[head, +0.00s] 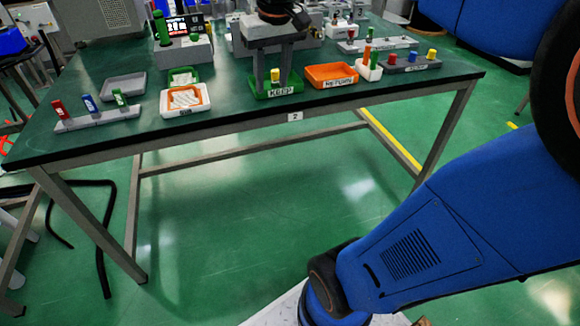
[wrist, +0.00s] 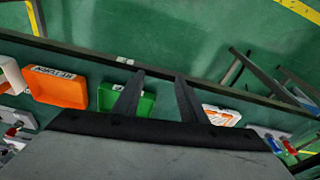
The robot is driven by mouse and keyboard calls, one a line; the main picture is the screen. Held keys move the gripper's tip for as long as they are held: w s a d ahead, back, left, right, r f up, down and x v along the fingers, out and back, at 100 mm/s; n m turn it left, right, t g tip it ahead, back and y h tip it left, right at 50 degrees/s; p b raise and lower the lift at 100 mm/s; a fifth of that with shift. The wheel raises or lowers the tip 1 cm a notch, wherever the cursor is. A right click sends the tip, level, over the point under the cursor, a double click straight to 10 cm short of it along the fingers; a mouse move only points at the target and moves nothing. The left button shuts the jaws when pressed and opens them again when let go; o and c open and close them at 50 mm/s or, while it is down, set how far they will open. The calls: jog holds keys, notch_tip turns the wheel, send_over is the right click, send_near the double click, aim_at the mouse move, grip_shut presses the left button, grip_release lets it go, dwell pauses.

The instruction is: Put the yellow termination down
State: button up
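The yellow termination (head: 275,75) shows in the head view, upright, in line with the gap between my fingers, at the green tray marked KEEP (head: 277,94). My gripper (head: 272,88) points down over that tray, with its fingertips low at it. The fingers stand apart, with a gap wider than the termination. In the wrist view my gripper (wrist: 160,76) also shows spread fingers, with the green tray (wrist: 109,98) behind them and nothing visible between them. The termination is hidden in that view. Whether it touches a finger or the tray floor is unclear.
An orange tray (head: 331,83) stands right of the green one. A white tray with an orange insert (head: 170,108) is to the left. Racks with coloured terminations stand at the left (head: 97,122) and right (head: 412,67). A grey tray (head: 123,78) is empty. The table's front edge is close.

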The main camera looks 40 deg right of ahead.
jog(key=s+a+f+t, duration=0.1)
jog(key=s+a+f, duration=0.2)
jog(key=s+f, duration=0.4)
jog(key=s+a+f+n+t, duration=0.1)
jog(key=s+a+f, duration=0.1)
jog(key=s+f, duration=0.5)
jog(key=shift+s+a+n+t, duration=0.3)
jog(key=shift+s+a, duration=0.1)
jog(key=shift+s, duration=0.4)
